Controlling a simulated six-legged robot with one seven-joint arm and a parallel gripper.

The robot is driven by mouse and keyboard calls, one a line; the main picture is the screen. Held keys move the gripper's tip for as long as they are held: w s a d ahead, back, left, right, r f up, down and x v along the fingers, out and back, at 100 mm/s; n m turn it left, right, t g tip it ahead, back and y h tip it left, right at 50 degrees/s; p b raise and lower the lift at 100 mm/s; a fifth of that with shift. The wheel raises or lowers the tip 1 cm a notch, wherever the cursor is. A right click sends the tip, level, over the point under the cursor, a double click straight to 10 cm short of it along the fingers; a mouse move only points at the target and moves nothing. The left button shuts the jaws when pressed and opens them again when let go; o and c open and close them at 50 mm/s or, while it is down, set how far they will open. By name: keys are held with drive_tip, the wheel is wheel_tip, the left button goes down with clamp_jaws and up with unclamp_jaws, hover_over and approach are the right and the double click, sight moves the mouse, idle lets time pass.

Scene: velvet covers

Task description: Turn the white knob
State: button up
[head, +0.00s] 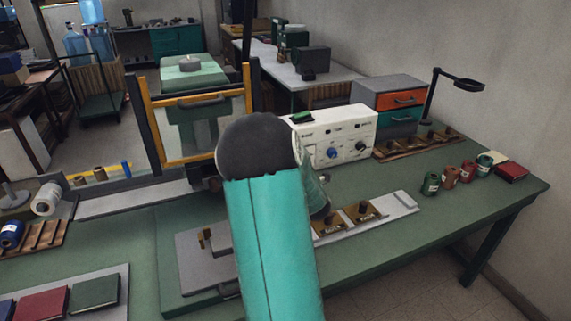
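A white control box (355,122) stands on the green bench, right of the middle in the head view. A green switch sits on top of the box. My teal arm link with its dark round joint fills the middle of the view and stands in front of the box's left side. Another part of my arm shows behind it, below the box. The fingers of my gripper are hidden behind my arm, so whether they touch anything cannot be seen.
A grey plate with brass fittings (363,211) lies in front of the box. A drawer unit (390,97) stands behind it to the right, beside a black lamp stand (432,98). Several thread spools and a red book (511,172) sit at the right. A yellow frame (193,128) stands left.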

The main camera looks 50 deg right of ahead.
idle(0.4)
drive_tip(key=o, duration=1)
drive_tip(key=shift+c, duration=0.2)
drive_tip(key=shift+s, duration=0.1)
drive_tip(key=v, duration=1.3)
drive_tip(key=shift+s+a, duration=0.2)
drive_tip(key=shift+s, duration=0.05)
drive_tip(key=shift+w, duration=0.1)
